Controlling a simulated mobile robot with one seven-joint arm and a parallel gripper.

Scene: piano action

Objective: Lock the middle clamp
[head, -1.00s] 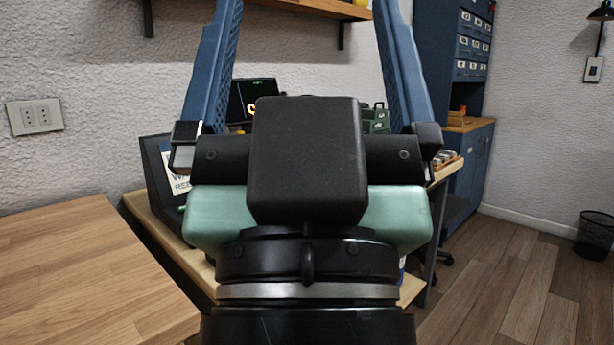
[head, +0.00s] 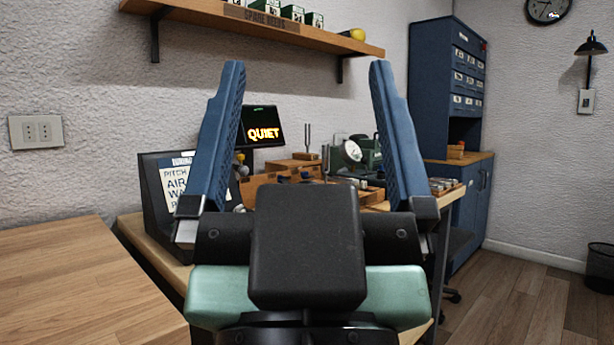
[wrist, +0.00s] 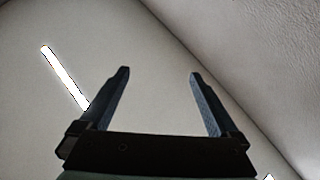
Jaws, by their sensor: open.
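My gripper (head: 307,80) is open and empty, with its two blue fingers spread and pointing up in the head view. It also shows in the wrist view (wrist: 160,75), open against the ceiling and a wall. In the head view it stands in front of a workbench with a wooden piano-action assembly (head: 268,181) partly visible between the fingers. Small dark parts show along its top, but I cannot tell which is the middle clamp. My gripper and wrist hide the lower part of the assembly. Nothing touches the fingers.
A lit "QUIET" screen (head: 262,127), a sign panel (head: 178,180) and a green device with a dial (head: 365,152) stand on the bench. A wooden table top (head: 80,275) is at left. A shelf (head: 260,25) hangs above. A blue cabinet (head: 447,90) stands at right.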

